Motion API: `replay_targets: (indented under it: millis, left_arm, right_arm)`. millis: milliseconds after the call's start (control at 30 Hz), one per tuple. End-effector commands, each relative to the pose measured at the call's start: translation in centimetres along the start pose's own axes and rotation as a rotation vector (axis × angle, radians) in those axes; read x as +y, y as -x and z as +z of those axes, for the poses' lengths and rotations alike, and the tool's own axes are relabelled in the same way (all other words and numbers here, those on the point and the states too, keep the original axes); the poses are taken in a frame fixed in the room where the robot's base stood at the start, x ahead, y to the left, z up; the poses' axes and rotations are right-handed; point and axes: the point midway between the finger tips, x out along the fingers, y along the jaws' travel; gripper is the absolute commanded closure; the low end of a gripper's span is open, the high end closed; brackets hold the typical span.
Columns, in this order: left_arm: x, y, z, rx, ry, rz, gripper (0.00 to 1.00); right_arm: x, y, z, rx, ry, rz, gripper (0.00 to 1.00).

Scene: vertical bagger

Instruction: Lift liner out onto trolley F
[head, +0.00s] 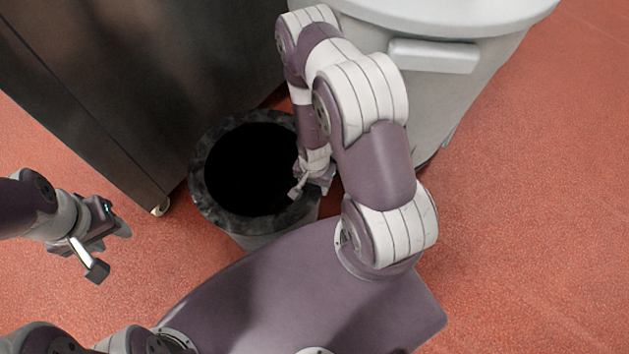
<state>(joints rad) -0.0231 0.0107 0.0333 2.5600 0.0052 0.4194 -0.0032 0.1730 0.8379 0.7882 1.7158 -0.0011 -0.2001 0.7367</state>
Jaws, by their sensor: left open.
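A grey bin (262,238) stands on the floor at the middle. A dark liner (207,203) is folded over its rim, and the inside of the bin is black. My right gripper (311,188) is at the right side of the bin's rim, pointing down by the liner's edge. Its fingers are small and partly hidden, so I cannot tell whether it holds the liner. My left gripper (110,250) is open and empty, left of the bin and well apart from it. I cannot make out a trolley marked F.
A dark metal cabinet (110,90) on a caster stands close at the bin's upper left. A large pale round container (460,95) with a side handle (434,56) stands at upper right, behind my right arm. The red floor (540,220) at right is clear.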

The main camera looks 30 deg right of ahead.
Motion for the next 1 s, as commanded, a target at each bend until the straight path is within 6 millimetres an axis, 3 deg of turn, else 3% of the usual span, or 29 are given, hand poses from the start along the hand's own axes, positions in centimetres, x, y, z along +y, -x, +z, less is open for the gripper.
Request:
replay_targets:
  millis: [33, 100, 1000]
  left_arm:
    - [0.0, 0.0, 0.0, 0.0, 0.0, 0.0, 0.57]
    - [0.0, 0.0, 0.0, 0.0, 0.0, 0.0, 0.57]
    - [0.0, 1.9, -0.2, 0.0, 0.0, 0.0, 0.57]
  right_arm:
    - [0.0, 0.0, 0.0, 0.0, 0.0, 0.0, 0.76]
    - [0.0, 0.0, 0.0, 0.0, 0.0, 0.0, 0.91]
    - [-0.1, 2.0, 0.0, 0.001, 0.0, -0.001, 0.91]
